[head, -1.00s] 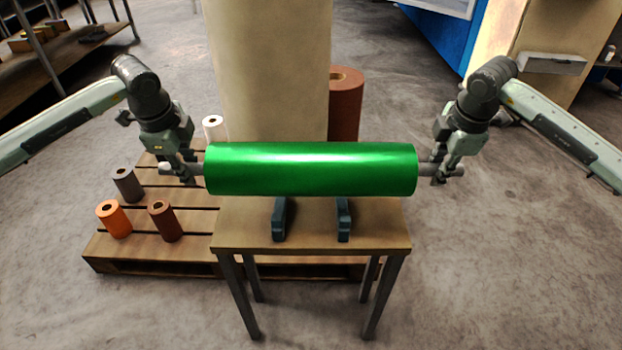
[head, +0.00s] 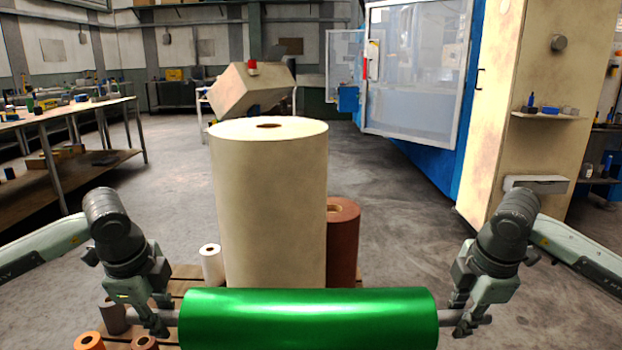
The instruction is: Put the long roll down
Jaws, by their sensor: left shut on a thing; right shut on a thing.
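The long roll (head: 308,320) is shiny green and lies level across the bottom of the head view, its lower edge near the frame's edge. A grey core end sticks out at each side. My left gripper (head: 165,322) is shut on the left core end. My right gripper (head: 460,322) is shut on the right core end. What lies under the roll is out of view, so I cannot tell whether it touches anything.
A tall cream roll (head: 268,205) stands just behind the green roll, with a brown roll (head: 343,240) beside it. A small white roll (head: 211,264), a grey roll (head: 112,316) and an orange roll (head: 88,341) stand at left. Floor at right is open.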

